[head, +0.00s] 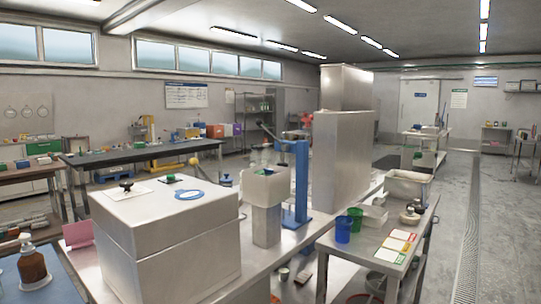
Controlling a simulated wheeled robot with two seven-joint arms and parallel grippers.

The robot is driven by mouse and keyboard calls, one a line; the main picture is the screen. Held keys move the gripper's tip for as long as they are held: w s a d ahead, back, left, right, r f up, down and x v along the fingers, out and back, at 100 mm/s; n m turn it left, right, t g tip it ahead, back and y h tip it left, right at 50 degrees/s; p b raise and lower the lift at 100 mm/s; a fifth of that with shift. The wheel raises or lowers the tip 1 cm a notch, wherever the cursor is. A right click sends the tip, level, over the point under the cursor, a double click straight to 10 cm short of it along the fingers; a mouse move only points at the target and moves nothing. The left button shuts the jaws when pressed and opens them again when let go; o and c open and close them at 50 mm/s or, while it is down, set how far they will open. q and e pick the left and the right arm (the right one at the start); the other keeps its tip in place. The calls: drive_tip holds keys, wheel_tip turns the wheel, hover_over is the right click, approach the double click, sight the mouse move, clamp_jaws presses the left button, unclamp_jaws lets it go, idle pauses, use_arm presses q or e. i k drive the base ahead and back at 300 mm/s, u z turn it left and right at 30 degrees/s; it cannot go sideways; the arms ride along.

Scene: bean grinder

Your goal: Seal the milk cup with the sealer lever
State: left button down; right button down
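A blue upright stand (300,185), which looks like the sealer, is on the metal bench at mid-picture. A short arm reaches left from its top over a pale square-topped block (266,186). Small dark and green parts show above the block; I cannot tell whether one is the milk cup. A yellow ball (194,160) on a thin rod shows left of the block; I cannot tell whether it is the lever's knob. A red part (306,119) shows near the stand's top, also unclear. Neither of my grippers is in view.
A tall metal cabinet (343,170) stands right of the stand. A side table (385,262) holds a blue cup (343,230) and a green cup (356,218). Floor at right is clear.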

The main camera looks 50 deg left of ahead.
sight(194, 162)
drive_tip(key=i, duration=1.8)
drive_tip(key=z, duration=5.55)
